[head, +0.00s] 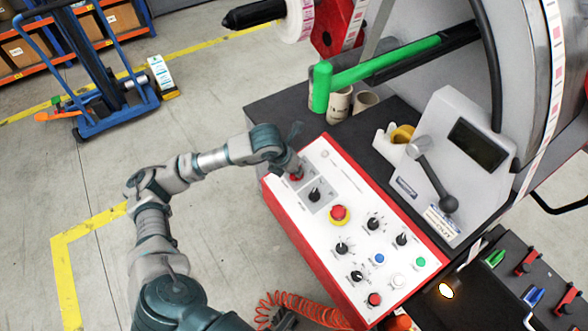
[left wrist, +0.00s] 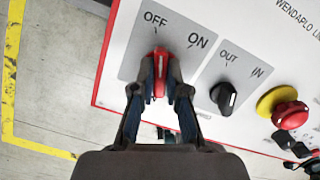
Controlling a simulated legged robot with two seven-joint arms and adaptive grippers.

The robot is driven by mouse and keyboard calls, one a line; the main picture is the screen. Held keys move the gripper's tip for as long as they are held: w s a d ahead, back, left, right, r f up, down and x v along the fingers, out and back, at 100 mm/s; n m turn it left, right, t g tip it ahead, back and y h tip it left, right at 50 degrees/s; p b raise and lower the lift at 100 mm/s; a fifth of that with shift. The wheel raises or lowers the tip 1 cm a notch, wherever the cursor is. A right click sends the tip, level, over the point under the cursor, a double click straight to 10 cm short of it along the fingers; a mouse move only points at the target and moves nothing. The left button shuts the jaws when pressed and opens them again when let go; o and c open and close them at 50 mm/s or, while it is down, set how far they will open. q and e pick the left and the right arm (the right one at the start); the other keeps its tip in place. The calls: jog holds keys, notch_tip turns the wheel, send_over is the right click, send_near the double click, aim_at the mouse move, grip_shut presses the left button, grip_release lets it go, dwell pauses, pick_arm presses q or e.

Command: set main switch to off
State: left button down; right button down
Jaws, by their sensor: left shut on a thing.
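The main switch is a red knob with a pale line (left wrist: 160,65) on a grey plate marked OFF and ON. In the left wrist view its long side runs nearly upright and it seems to point toward the OFF mark. My left gripper (left wrist: 161,85) is shut on it, one finger on each side. In the head view my left gripper (head: 295,170) is at the far left corner of the white control panel (head: 330,245), and the red knob (head: 297,178) is partly hidden by it. My right gripper is not in view.
Close to the switch are a black OUT/IN knob (left wrist: 223,96) and a red emergency button (head: 339,213) on a yellow ring. More knobs and buttons lie nearer. A green-handled lever (head: 380,65) and a grey display housing (head: 460,150) stand behind the panel.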

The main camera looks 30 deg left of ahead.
pick_arm(q)
jog(key=shift+w+a+r+n, duration=0.1)
jog(key=shift+w+r+n, duration=0.15)
jog(key=shift+n, duration=0.65)
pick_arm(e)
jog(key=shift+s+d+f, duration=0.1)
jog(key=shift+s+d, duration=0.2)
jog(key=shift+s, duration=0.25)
pick_arm(q)
jog(key=shift+r, duration=0.1)
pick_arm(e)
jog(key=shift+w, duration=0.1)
pick_arm(q)
jog(key=c, duration=1.2)
grip_release()
jog(key=shift+f, duration=0.2)
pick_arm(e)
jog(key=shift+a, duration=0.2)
pick_arm(q)
jog(key=shift+s, duration=0.1)
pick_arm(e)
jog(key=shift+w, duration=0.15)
pick_arm(q)
jog(key=v, duration=1.1)
jog(key=shift+s+r, duration=0.15)
jog(key=shift+r, duration=0.2)
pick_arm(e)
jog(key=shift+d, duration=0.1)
